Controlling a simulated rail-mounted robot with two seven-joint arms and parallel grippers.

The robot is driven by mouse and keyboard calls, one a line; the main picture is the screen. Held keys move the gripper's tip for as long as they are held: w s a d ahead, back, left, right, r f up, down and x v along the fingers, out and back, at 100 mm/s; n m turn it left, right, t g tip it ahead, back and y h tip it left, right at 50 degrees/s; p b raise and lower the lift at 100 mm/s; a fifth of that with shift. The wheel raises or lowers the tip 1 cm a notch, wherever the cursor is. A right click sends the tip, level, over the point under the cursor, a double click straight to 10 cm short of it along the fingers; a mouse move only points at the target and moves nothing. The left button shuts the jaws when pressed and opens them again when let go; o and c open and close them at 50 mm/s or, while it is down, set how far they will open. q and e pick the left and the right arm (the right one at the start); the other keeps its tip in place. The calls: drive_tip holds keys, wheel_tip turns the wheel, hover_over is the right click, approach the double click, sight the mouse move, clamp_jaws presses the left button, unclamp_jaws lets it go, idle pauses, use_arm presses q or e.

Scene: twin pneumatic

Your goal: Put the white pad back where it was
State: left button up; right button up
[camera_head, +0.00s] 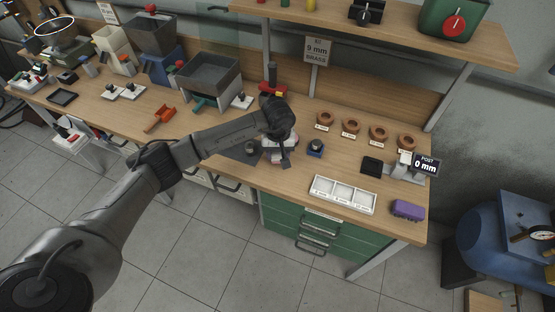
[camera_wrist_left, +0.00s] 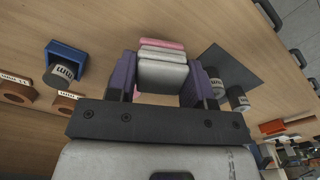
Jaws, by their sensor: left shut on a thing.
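My left gripper (camera_head: 281,152) is low over the wooden bench in the head view, with its fingers partly hidden by the wrist. In the left wrist view its purple-faced fingers (camera_wrist_left: 160,78) are shut on a white pad (camera_wrist_left: 162,75), one finger on each side. Just beyond the held pad lie more pads in line, white and pink (camera_wrist_left: 162,45). I cannot tell whether the held pad touches them or the bench. In the head view the pads (camera_head: 284,157) show only in part below the gripper. My right gripper is not in view.
A blue holder (camera_head: 316,150) with a dark cylinder stands just right of the gripper. A dark mat (camera_head: 238,152) lies left. Several brown rings (camera_head: 352,126) stand behind, right. A white compartment tray (camera_head: 343,194), purple block (camera_head: 408,210) and display post (camera_head: 425,166) are further right.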

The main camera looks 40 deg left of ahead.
sight(278, 160)
use_arm(q)
drive_tip(key=shift+a+f, duration=0.1)
drive_tip(key=shift+f, duration=1.95)
drive_tip(key=shift+f, duration=0.1)
drive_tip(key=shift+f+b, duration=0.15)
drive_tip(key=shift+b, duration=0.2)
drive_tip(key=o, duration=0.9)
